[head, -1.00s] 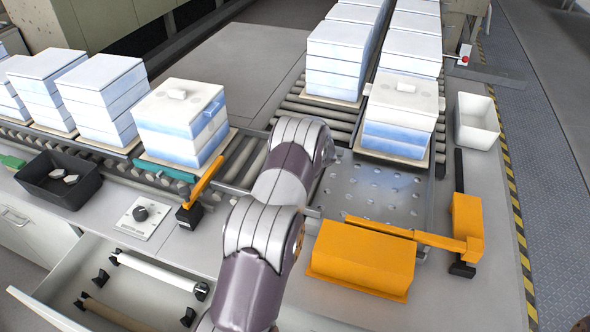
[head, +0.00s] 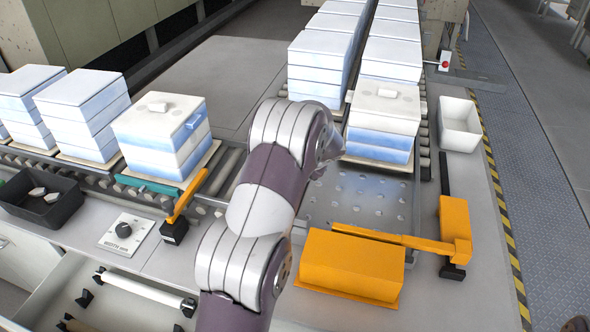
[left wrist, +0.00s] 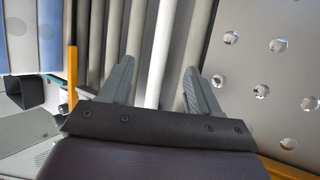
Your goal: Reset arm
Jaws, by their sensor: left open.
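My left arm rises from the bottom of the head view across the worktop, and its gripper is hidden there behind the arm. In the left wrist view my left gripper (left wrist: 160,88) is open, with two grey fingers apart and nothing between them. The fingers point over the conveyor rollers (left wrist: 151,62). The perforated metal plate (left wrist: 268,70) is to their right. My right gripper is not in view.
Stacked white-blue boxes (head: 160,135) stand on the left conveyor, and more boxes (head: 383,122) stand at the back right. An orange block (head: 350,265), an orange pusher arm (head: 455,220), a black bin (head: 40,200) and a white bin (head: 459,124) surround the arm. A drawer stands open at lower left.

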